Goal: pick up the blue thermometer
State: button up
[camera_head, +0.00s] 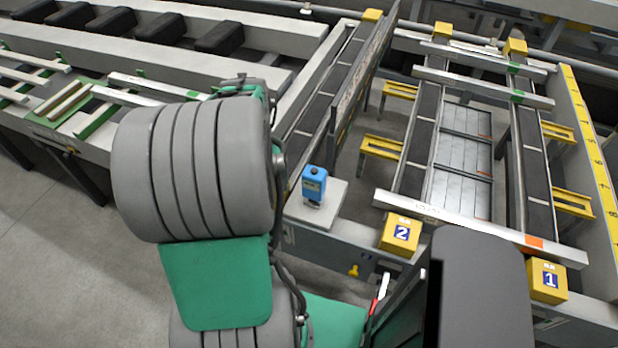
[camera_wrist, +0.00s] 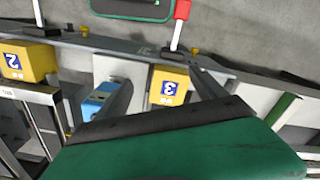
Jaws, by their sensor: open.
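The blue thermometer (camera_head: 314,182) stands upright on a pale grey plate (camera_head: 338,205) at the near end of the runout table in the head view. In the wrist view the thermometer (camera_wrist: 98,102) is left of centre, partly covered by a finger. My gripper (camera_wrist: 163,78) is open and empty, with its two grey fingers reaching out past the green body. The thermometer is beside the left finger rather than centred between the fingers. In the head view my arm hides the gripper.
Yellow block 2 (camera_head: 400,234) and yellow block 1 (camera_head: 547,279) are to the right of the thermometer. Yellow block 3 (camera_wrist: 168,88) shows between my fingers in the wrist view. A tall dark divider (camera_head: 358,90) rises behind the plate. A red-tipped lever (camera_wrist: 180,22) is at the table edge.

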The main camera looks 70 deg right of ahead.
aim_at(312, 169)
jog(key=s+d+m, duration=0.1)
jog(key=s+d, duration=0.1)
jog(key=s, duration=0.1)
jog(key=s+d+m, duration=0.2)
jog(key=s+d, duration=0.1)
jog(key=s+d+m+p, duration=0.1)
jog(key=s+d, duration=0.2)
jog(key=s, duration=0.1)
jog(key=shift+d+f+m, duration=0.15)
jog(key=shift+m, duration=0.25)
jog(key=f, duration=0.2)
jog(key=f+p, duration=0.1)
jog(key=f, duration=0.2)
jog(key=f+p, duration=0.1)
jog(key=f, duration=0.1)
jog(key=shift+s+f, duration=0.25)
jog(key=c, duration=1.5)
jog(key=shift+o, duration=0.2)
jog(key=shift+r, duration=0.1)
jog(key=shift+r, duration=0.2)
notch_tip(312, 169, up, 2)
jog(key=shift+d+r+b, duration=0.1)
jog(key=shift+r+b, duration=0.15)
jog(key=shift+b, duration=0.55)
jog(key=s+a+r+b, duration=0.3)
jog(key=s+a+r, duration=0.3)
jog(key=s+r, duration=0.4)
jog(key=s, duration=0.2)
jog(key=shift+s+a, duration=0.3)
